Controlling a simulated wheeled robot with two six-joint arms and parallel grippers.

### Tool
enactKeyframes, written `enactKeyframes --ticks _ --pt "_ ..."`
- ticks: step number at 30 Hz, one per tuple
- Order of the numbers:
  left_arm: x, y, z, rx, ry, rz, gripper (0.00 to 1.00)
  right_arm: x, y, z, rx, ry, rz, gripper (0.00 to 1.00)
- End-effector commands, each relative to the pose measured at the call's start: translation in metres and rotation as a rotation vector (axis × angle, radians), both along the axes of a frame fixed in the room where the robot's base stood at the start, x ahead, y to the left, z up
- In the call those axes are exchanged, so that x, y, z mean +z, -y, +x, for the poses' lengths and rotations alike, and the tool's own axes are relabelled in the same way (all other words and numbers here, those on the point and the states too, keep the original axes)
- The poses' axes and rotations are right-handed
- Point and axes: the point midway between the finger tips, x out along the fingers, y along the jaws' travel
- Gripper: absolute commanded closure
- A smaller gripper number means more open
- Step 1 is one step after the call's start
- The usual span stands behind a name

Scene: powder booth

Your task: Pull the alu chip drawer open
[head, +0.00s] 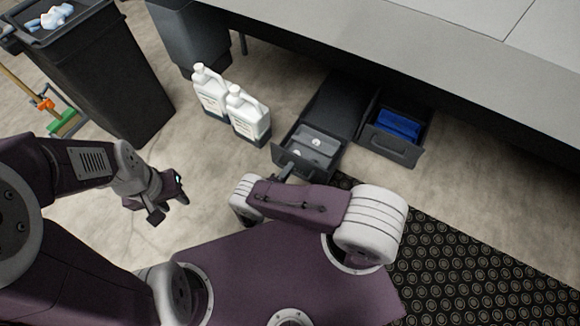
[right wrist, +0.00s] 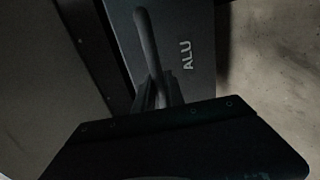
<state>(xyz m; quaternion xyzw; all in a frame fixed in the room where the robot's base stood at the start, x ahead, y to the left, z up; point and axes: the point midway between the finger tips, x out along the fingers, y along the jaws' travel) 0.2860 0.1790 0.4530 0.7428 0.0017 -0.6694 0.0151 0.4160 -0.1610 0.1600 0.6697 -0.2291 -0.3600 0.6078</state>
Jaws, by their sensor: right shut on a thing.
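The alu chip drawer (head: 303,158) is a dark grey drawer under the bench, pulled partly out, with pale round pieces inside. Its front (right wrist: 190,35) carries the letters ALU in the right wrist view. My right gripper (head: 287,172) is at the drawer front, and in the right wrist view (right wrist: 158,92) its fingers are shut on the drawer's bar handle (right wrist: 147,40). My left gripper (head: 168,200) hangs empty over the floor at the left, its fingers apart.
A second open drawer (head: 393,138) with blue contents stands right of the alu drawer. Two white jugs (head: 248,115) stand close to its left. A black bin (head: 95,75) is at the upper left. A patterned black mat (head: 470,265) lies at the lower right.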

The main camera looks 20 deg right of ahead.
Motion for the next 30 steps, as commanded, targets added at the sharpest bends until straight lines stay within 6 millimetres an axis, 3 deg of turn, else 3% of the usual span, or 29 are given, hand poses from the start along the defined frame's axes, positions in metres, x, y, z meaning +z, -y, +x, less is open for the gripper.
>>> enactKeyframes --ticks 17,18,19,30 --pt "0.0002 0.0 0.0001 0.0 0.0 0.0 0.64 0.0 -0.0006 -0.0008 -0.001 0.0 0.0 1.0" --pt "0.0002 0.0 0.0001 0.0 0.0 0.0 0.64 0.0 -0.0006 -0.0007 -0.001 0.0 0.0 0.75" --pt "0.0002 0.0 0.0001 0.0 0.0 0.0 0.64 0.0 -0.0006 -0.0007 -0.001 0.0 0.0 0.66" --pt "-0.0016 0.0 0.0002 0.0 0.0 0.0 0.64 0.0003 -0.0034 0.0009 -0.001 0.001 0.001 0.64"
